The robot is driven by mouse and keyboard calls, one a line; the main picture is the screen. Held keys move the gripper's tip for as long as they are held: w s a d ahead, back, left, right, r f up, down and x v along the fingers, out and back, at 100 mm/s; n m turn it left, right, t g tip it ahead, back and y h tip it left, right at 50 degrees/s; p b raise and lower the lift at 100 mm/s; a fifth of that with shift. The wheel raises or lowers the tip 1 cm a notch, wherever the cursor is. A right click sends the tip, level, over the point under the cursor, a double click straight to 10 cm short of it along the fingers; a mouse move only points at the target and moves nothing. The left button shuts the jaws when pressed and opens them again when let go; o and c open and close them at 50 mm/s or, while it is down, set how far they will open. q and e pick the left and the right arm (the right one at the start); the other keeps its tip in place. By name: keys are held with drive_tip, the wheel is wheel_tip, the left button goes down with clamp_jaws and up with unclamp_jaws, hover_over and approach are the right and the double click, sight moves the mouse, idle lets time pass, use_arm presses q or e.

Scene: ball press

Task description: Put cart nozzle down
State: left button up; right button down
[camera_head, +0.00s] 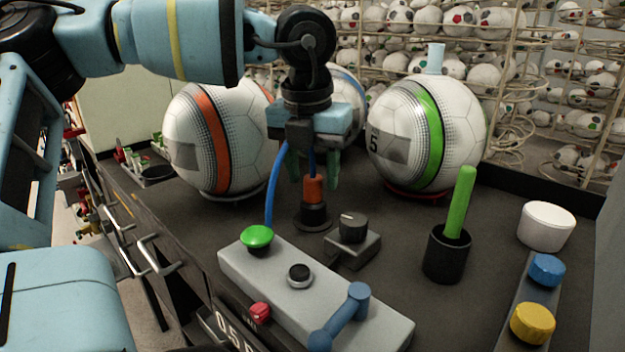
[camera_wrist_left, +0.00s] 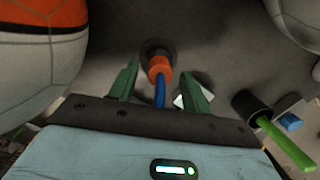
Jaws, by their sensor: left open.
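The cart nozzle (camera_head: 314,190) is orange, with a blue hose (camera_head: 276,190). It stands upright in a small black round holder (camera_head: 313,215) on the dark worktop. My left gripper (camera_head: 313,178) is above it, pointing down, with its two green fingers apart. In the left wrist view the nozzle (camera_wrist_left: 158,66) and its hose lie between the spread fingers (camera_wrist_left: 160,76), with gaps showing on both sides. The nozzle's lower end is hidden in the holder. My right gripper is not in view.
A grey console (camera_head: 320,290) with a green button, black knob and blue lever stands in front. Large balls with an orange band (camera_head: 212,130) and a green band (camera_head: 430,125) flank my gripper. A black cup (camera_head: 446,262) with a green stick is at the right.

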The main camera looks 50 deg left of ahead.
sight(309, 208)
use_arm(q)
wheel_tip(309, 208, up, 10)
drive_tip(key=s, duration=0.1)
drive_tip(key=shift+s+d, duration=0.15)
drive_tip(key=shift+d, duration=0.2)
drive_tip(key=shift+f, duration=0.15)
